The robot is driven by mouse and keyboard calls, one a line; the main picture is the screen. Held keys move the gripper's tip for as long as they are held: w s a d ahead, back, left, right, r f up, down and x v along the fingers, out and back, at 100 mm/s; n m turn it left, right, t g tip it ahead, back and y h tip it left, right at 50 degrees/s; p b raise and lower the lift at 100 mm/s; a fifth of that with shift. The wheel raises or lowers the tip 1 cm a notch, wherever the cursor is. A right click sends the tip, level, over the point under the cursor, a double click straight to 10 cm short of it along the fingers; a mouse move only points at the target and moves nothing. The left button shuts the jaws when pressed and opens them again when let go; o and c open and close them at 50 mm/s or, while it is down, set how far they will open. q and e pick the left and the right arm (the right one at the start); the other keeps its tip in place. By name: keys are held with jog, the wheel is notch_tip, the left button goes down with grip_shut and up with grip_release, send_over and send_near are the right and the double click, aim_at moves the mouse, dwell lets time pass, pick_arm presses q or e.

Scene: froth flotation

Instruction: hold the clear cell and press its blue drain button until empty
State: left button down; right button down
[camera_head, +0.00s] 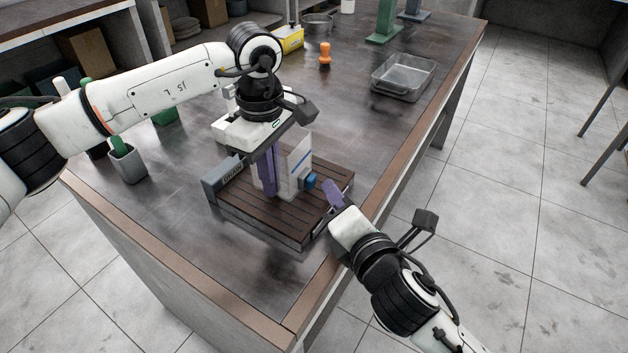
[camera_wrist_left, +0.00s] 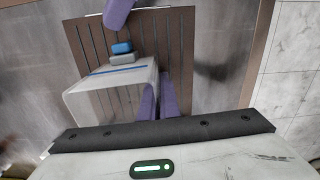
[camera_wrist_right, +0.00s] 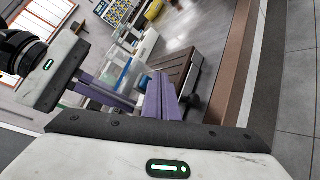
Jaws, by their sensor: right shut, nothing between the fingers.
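The clear cell (camera_head: 299,163) stands upright on a dark slatted drain base (camera_head: 318,209), with a blue stripe across its wall. I cannot tell how much liquid is inside. Its blue drain button (camera_head: 311,180) sticks out low on the side facing my right gripper; it also shows in the left wrist view (camera_wrist_left: 122,47). My left gripper (camera_head: 268,178) points down at the cell, its purple fingers close together along the cell's side edge; they appear shut on it, though the contact is partly hidden. My right gripper (camera_head: 332,191) is shut and empty, its tips a small gap from the button.
A grey holder with a green-handled tool (camera_head: 128,163) stands at left. The table's wooden edge runs close by my right gripper.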

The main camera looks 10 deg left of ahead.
jog(key=shift+d, duration=0.1)
jog(key=shift+s+d, duration=0.25)
jog(key=shift+d, duration=0.55)
jog(key=shift+s+d, duration=0.25)
jog(key=shift+d, duration=0.5)
jog(key=shift+s+d, duration=0.25)
jog(key=shift+d, duration=0.55)
pick_arm(q)
jog(key=c, duration=2.5)
grip_release()
jog(key=o, duration=0.6)
jog(key=shift+c, duration=0.2)
